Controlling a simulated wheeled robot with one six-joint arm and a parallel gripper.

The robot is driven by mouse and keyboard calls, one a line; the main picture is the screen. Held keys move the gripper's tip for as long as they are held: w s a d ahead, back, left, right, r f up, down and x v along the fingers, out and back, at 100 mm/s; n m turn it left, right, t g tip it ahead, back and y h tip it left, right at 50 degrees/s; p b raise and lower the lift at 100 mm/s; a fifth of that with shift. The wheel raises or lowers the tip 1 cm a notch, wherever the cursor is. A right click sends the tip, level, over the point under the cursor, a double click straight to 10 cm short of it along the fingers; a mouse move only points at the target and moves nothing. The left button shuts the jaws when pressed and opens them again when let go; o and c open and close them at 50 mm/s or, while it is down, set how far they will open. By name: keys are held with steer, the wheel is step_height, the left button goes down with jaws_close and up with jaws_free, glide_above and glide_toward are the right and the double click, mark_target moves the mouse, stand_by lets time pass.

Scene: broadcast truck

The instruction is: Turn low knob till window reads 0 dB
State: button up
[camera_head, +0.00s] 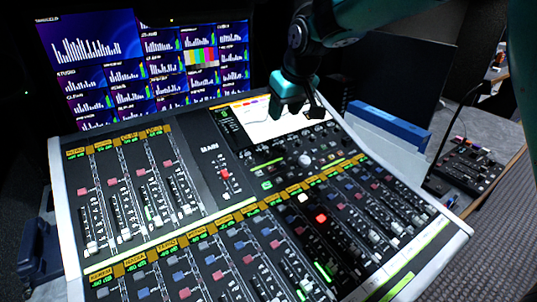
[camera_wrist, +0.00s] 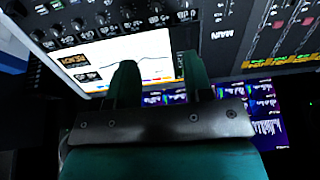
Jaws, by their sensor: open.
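My gripper (camera_head: 298,106) is open and empty above the console's lit screen (camera_head: 262,129). In the wrist view its two teal fingers (camera_wrist: 160,68) stand apart in front of the same screen (camera_wrist: 145,50), which shows a curve on white. A small dark readout box (camera_wrist: 75,60) sits at the screen's edge, its text too small to read. A row of small dark knobs (camera_head: 285,146) lies just below the screen; these knobs also show at the top left of the wrist view (camera_wrist: 103,18). I cannot tell which one is the low knob. Nothing is between the fingers.
The mixing console (camera_head: 215,170) carries several faders and coloured buttons. A wall of monitors (camera_head: 150,60) stands behind it. A blue box-like object (camera_head: 390,128) lies at the console's back right. A small control panel (camera_head: 468,168) sits on the desk at right.

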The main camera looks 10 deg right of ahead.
steer(key=w, duration=0.1)
steer(key=p, duration=0.3)
glide_toward(268, 152)
steer(key=x, duration=0.9)
steer(key=shift+f, duration=0.1)
steer(key=shift+b, duration=0.3)
jaws_close()
